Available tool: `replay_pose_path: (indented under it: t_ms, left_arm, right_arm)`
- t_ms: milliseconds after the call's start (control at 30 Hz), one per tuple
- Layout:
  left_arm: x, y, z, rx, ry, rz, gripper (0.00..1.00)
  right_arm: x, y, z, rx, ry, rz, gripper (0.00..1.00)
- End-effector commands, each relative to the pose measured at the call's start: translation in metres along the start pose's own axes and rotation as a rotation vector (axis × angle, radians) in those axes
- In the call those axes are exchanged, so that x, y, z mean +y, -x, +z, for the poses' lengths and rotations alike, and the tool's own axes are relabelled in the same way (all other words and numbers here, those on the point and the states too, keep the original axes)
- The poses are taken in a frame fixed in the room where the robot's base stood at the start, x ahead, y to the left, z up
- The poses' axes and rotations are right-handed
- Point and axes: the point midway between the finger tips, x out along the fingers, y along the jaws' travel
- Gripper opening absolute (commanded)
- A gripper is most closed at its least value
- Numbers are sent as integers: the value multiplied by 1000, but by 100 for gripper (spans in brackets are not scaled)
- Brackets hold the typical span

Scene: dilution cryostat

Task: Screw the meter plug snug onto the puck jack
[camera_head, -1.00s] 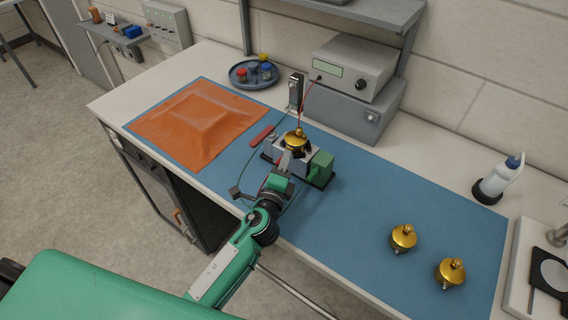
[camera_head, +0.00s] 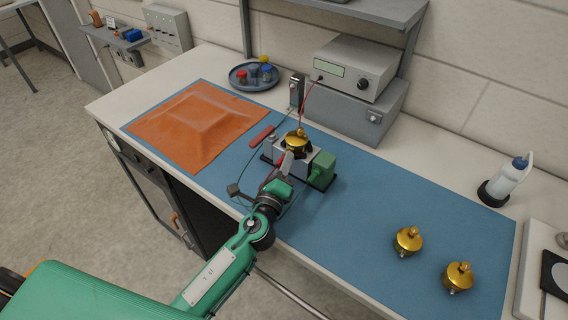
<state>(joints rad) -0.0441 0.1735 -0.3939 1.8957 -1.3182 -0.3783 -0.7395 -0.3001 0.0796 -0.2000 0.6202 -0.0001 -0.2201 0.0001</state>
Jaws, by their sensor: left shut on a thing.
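A gold puck (camera_head: 297,141) sits upright in a grey vise-like holder (camera_head: 322,160) with a green block on its right, on the blue mat. My left gripper (camera_head: 287,161) reaches in from the lower left. Its fingers are at the near side of the puck, below its rim. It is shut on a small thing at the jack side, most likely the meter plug. The plug and the jack are hidden or too small to make out, so I cannot tell how far they are engaged. My right gripper is out of view.
A meter (camera_head: 353,68) stands on a grey box behind, with a red lead running down to the puck. Two gold pucks (camera_head: 408,240) (camera_head: 457,277) lie at right. A bottle (camera_head: 508,180), a cap tray (camera_head: 253,78) and an orange sheet (camera_head: 196,124) surround clear blue mat (camera_head: 360,205).

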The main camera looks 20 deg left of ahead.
Motion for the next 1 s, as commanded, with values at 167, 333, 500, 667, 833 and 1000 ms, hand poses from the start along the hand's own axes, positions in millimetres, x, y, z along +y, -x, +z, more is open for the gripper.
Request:
replay_pose_path:
  t_ms: [167,333,500,667,833,1000]
  left_arm:
    - [-2,-2,3,-7,-74,-34,0]
    - [-2,-3,4,-8,-189,-70,0]
    - [0,-3,4,-9,-311,-106,0]
    - [-1,-3,4,-9,-389,-129,0]
    - [-1,-3,5,-9,-399,-131,0]
    - [-1,-3,5,-9,-403,-132,0]
  right_arm:
    - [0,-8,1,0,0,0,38]
    - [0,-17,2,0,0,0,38]
    - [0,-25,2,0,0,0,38]
    - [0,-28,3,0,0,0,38]
    - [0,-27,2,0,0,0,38]
    - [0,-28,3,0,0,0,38]
